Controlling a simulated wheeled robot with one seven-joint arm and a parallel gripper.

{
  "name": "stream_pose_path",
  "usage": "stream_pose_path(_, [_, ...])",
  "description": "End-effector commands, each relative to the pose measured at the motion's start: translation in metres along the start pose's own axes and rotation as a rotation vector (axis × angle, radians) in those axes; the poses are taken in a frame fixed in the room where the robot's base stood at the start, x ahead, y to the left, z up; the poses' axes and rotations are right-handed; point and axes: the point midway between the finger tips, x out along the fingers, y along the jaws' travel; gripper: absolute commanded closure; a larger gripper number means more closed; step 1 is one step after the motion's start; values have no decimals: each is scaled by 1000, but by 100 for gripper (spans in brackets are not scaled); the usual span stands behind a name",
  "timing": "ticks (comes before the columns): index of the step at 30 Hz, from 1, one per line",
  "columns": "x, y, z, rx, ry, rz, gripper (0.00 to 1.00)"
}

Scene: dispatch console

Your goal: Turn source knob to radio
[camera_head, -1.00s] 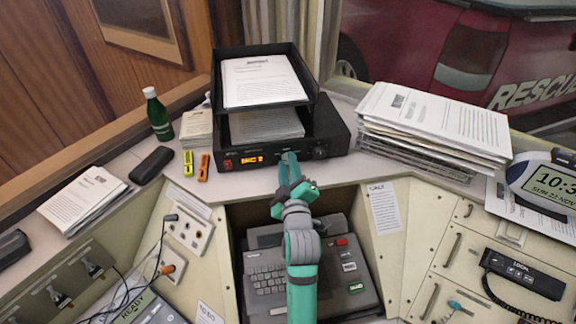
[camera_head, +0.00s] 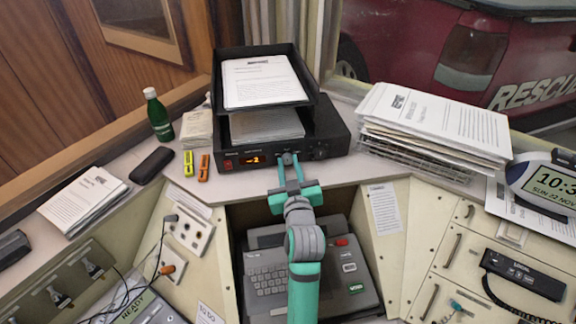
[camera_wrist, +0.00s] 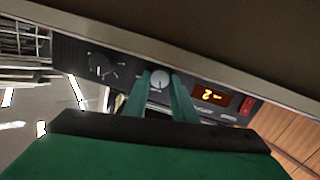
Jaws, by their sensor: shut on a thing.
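The black console unit (camera_head: 230,150) stands on the desk under a paper tray. Its orange display (camera_head: 254,160) seems to read "-2"; the display also shows in the wrist view (camera_wrist: 212,96). A small grey knob (camera_wrist: 160,79) sits right of the display in the head view. My gripper (camera_head: 288,162) reaches the unit's front, its green fingers shut on either side of this knob; the fingertips show in the wrist view (camera_wrist: 160,84). The knob's label is too small to read, so I cannot tell its setting. A larger dark dial (camera_wrist: 103,66) is beside it, untouched.
A black paper tray (camera_head: 306,78) sits on the unit. A paper stack (camera_head: 435,125) stands to the right. A keyboard machine (camera_head: 345,265) sits in the recess below my arm.

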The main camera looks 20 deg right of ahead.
Motion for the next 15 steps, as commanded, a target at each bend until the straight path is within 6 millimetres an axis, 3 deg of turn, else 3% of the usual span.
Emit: stream_pose_path(15, [0, -1, 2, 314, -24, -21, 98])
